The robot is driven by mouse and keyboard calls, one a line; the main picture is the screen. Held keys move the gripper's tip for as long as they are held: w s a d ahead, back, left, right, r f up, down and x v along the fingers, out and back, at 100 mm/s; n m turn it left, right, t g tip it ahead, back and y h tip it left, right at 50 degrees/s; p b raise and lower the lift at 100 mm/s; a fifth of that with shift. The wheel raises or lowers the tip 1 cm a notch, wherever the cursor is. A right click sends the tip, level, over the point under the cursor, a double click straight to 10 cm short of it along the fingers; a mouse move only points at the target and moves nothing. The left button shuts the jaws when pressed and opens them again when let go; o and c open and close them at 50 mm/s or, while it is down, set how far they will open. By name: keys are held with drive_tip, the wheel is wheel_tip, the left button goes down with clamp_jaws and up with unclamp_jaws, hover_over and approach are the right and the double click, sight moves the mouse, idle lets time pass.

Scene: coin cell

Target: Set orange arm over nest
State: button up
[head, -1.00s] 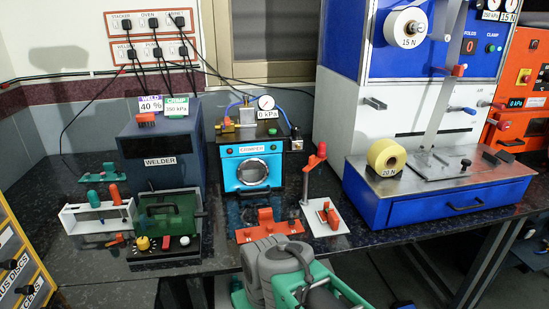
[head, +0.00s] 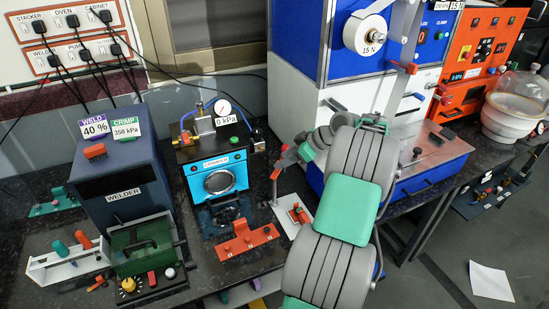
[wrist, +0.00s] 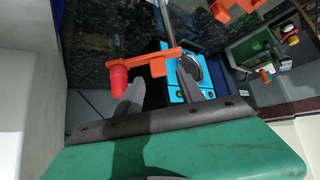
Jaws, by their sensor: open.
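The orange arm (head: 277,170) sits on top of a thin post on a white base plate (head: 283,222). In the wrist view the orange arm (wrist: 150,66) lies across the picture just beyond my fingertips, its red knob (wrist: 117,80) beside the left fingertip. An orange piece, apparently the nest (head: 299,215), lies on the white plate in front of the post; the arm does not point over it. My gripper (wrist: 160,82) is open with nothing between its fingers. In the head view my arm partly hides the gripper and the post's surroundings.
The blue crimper (head: 216,178) stands left of the post, with an orange holder (head: 247,242) in front. The welder (head: 122,185) and green fixture (head: 145,250) are farther left. The blue and white tester (head: 296,85) stands close behind and right of my arm.

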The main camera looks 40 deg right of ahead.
drive_tip(key=shift+x, duration=1.95)
clamp_jaws()
